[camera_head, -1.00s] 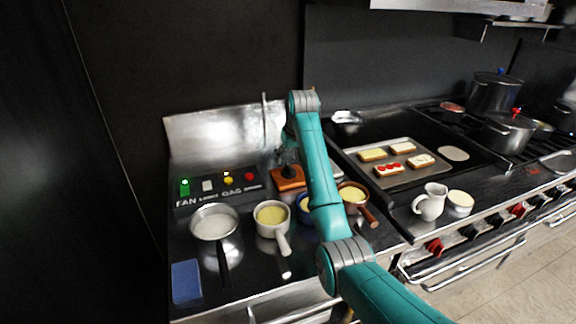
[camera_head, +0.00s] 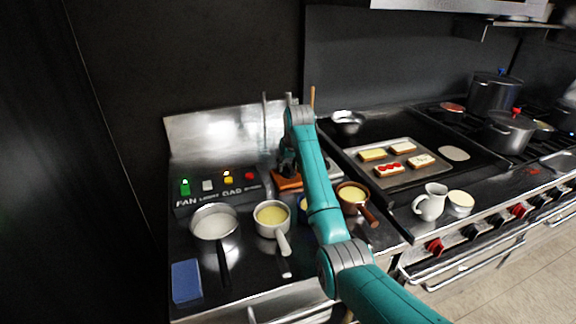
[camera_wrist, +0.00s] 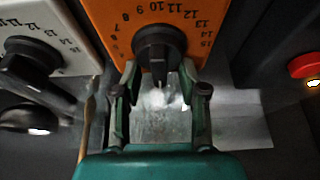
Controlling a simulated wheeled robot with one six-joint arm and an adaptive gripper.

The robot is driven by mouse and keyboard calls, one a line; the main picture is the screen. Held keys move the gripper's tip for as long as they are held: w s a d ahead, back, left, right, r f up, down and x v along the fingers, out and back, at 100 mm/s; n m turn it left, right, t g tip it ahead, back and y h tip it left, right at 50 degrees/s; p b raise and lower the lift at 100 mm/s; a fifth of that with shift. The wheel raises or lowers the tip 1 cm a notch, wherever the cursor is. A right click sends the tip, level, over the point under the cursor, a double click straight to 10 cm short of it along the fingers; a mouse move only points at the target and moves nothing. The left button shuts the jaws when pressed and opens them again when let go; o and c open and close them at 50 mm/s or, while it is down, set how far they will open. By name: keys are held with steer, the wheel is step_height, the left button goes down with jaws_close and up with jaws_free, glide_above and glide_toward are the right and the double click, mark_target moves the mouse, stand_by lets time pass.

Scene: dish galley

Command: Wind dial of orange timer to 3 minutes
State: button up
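The orange timer (camera_wrist: 112,22) fills the top middle of the wrist view, its numbers upside down. Its black dial (camera_wrist: 158,46) stands out from the face; I cannot tell which number it points to. My gripper (camera_wrist: 159,74) is open, with one finger on each side of the dial's near end. I cannot tell whether the fingers touch it. In the head view the orange timer (camera_head: 288,184) lies behind the pots, partly hidden by my arm and gripper.
A white timer (camera_wrist: 62,18) with a black dial sits to the left in the wrist view. A red button (camera_wrist: 305,66) is at the right. In the head view, pans and pots (camera_head: 272,216) stand in front, and a tray (camera_head: 405,180) of bread slices lies right.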

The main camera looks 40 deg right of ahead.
steer(key=shift+f+m, duration=0.1)
steer(key=shift+m, duration=0.2)
steer(key=m, duration=0.1)
steer(key=m+g+h, duration=0.1)
steer(key=m, duration=0.1)
steer(key=m+h, duration=0.1)
steer(key=m, duration=0.1)
steer(key=shift+s+d, duration=0.2)
steer(key=shift+d, duration=0.05)
steer(key=shift+s+d+f+m+g+h, duration=0.2)
steer(key=shift+m+g, duration=0.25)
steer(key=shift+m, duration=0.75)
steer(key=shift+s+a+r+m+g+h, duration=0.1)
steer(key=shift+m+g+h, duration=0.3)
steer(key=shift+m, duration=0.8)
steer(key=o, duration=1.1)
steer(key=shift+o, duration=0.2)
